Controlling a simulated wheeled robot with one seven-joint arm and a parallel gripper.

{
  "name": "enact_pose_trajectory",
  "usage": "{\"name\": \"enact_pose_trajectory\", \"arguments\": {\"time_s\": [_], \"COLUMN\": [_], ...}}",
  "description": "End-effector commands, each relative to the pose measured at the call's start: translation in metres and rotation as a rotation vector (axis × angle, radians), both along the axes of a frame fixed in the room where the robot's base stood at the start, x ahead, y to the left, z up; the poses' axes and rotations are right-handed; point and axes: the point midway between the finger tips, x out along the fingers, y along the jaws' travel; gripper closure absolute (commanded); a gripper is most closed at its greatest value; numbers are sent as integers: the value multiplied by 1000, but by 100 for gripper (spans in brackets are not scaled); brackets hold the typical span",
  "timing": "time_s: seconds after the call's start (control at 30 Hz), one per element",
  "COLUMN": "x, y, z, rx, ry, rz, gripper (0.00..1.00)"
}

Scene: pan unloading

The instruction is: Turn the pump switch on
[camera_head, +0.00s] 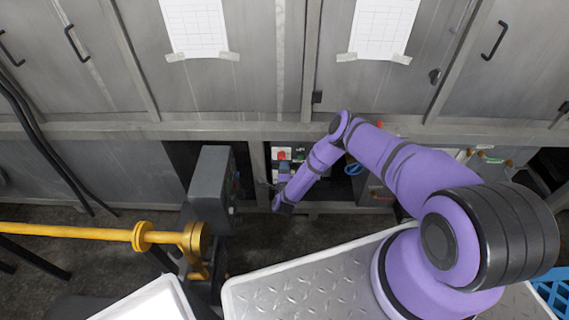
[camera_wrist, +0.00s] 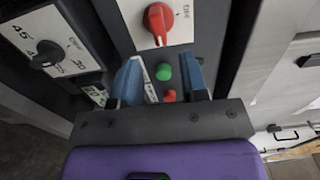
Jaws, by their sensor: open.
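A red rotary switch (camera_wrist: 158,22) sits on a white plate with lettering beside it, at the top middle of the wrist view. In the head view a red knob on a white plate (camera_head: 282,155) shows just beyond my gripper (camera_head: 284,171). In the wrist view my gripper (camera_wrist: 162,62) is open and empty, with its two blue fingers apart. The red switch is ahead of the fingertips and does not appear to be between them. A green button (camera_wrist: 163,72) and a red button (camera_wrist: 169,96) show in the gap between the fingers. No label naming the pump is readable.
A black rotary knob (camera_wrist: 46,56) on a white numbered plate is left of my gripper. Grey cabinets (camera_head: 255,65) stand above the panel opening. A grey machine (camera_head: 211,180) with a yellow bar (camera_head: 75,232) stands close on the left. A metal-topped surface (camera_head: 310,285) is in front.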

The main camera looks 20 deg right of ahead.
Motion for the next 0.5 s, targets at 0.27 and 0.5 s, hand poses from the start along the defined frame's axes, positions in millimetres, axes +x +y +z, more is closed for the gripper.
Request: {"name": "enact_pose_trajectory", "arguments": {"time_s": [0.27,0.5], "x": [-44,-57], "y": [15,19], "z": [0,0], "rx": [1,0], "ry": [2,1], "rz": [1,1], "gripper": [60,60]}}
